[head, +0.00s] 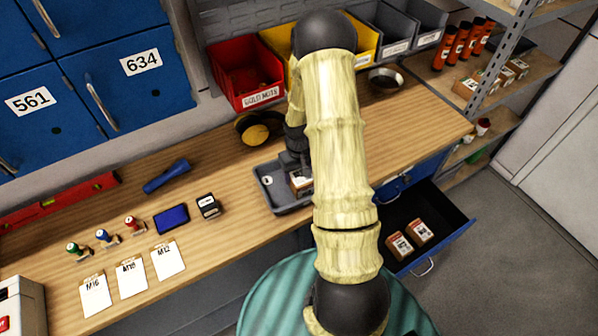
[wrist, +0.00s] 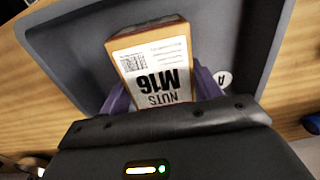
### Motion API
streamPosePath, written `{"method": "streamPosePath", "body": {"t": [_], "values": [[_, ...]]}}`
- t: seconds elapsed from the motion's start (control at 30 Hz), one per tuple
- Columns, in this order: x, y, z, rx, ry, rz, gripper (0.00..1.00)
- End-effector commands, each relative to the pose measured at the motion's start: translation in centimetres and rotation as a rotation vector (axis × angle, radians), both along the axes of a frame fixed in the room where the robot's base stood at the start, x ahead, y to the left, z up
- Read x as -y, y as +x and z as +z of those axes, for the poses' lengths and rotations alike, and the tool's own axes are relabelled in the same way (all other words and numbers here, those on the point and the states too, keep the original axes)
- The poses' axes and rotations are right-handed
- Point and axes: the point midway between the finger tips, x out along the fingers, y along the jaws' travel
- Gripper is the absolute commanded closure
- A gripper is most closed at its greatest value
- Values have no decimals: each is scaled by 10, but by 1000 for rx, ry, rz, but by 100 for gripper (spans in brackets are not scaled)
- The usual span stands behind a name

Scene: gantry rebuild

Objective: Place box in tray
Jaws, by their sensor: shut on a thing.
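A small orange-brown box (wrist: 153,62) with a white label reading "NUTS M16" sits between the fingers of my gripper (wrist: 158,95) in the wrist view. My gripper is shut on it. The grey tray (wrist: 268,25) lies behind and around the box in the wrist view; whether the box touches its floor I cannot tell. In the head view the tray (head: 287,207) is on the wooden bench, and the box (head: 299,182) shows over its right part, partly hidden by my arm. A round tag marked A (wrist: 223,78) is on the tray.
An open blue drawer (head: 452,222) below the bench holds two similar boxes (head: 409,238). A red bin (head: 245,75) and a yellow bin stand behind. Left of the tray are a small dark device (head: 208,206), a blue ink pad (head: 171,219), a flashlight (head: 167,176) and stamps.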

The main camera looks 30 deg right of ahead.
Motion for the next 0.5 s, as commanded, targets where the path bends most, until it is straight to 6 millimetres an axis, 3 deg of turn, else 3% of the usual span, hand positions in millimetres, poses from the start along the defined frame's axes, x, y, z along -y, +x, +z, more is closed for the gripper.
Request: {"method": "streamPosePath", "body": {"t": [0.17, 0.2, 0.3, 0.5], "values": [[0, 0, -3, 1, 0, 0, 74], [0, 0, -3, 0, 0, 0, 33], [0, 0, -3, 0, 0, 0, 15], [-1, 0, -3, 0, 0, 2, 15]]}}
